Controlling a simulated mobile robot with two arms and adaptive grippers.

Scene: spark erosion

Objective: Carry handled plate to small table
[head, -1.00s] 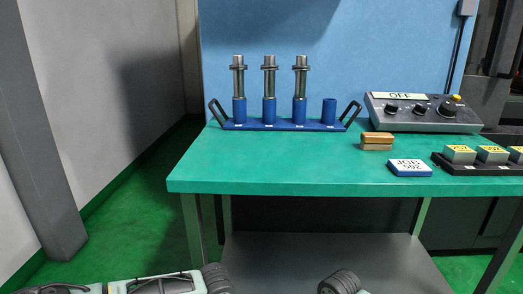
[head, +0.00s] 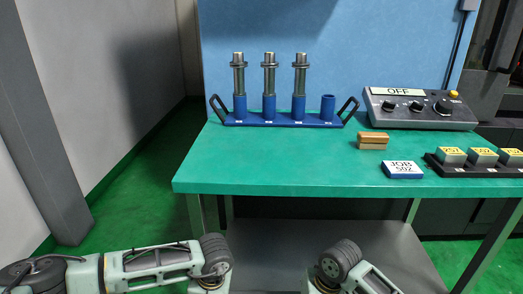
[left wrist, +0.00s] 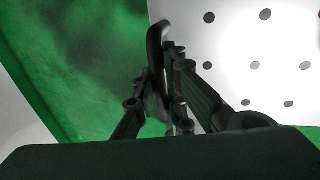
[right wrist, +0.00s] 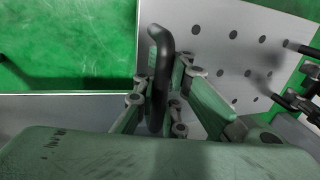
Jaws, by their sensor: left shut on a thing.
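The pale handled plate with dark holes (left wrist: 232,75) shows in the left wrist view, and also in the right wrist view (right wrist: 235,60). It is out of sight in the head view. My left gripper (left wrist: 172,105) is shut on one black handle (left wrist: 155,45). My right gripper (right wrist: 160,95) has its fingers close around another black handle (right wrist: 158,50), and appears shut on it. In the head view my two wrists show low in front of the green table, with fingers out of frame.
A green workbench (head: 270,178) stands ahead, with a lower grey shelf. On it are a blue rack (head: 240,121) with metal holders, a control box (head: 425,115), a wooden block (head: 373,141) and a JOB 502 block (head: 403,170). Green floor is clear at left.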

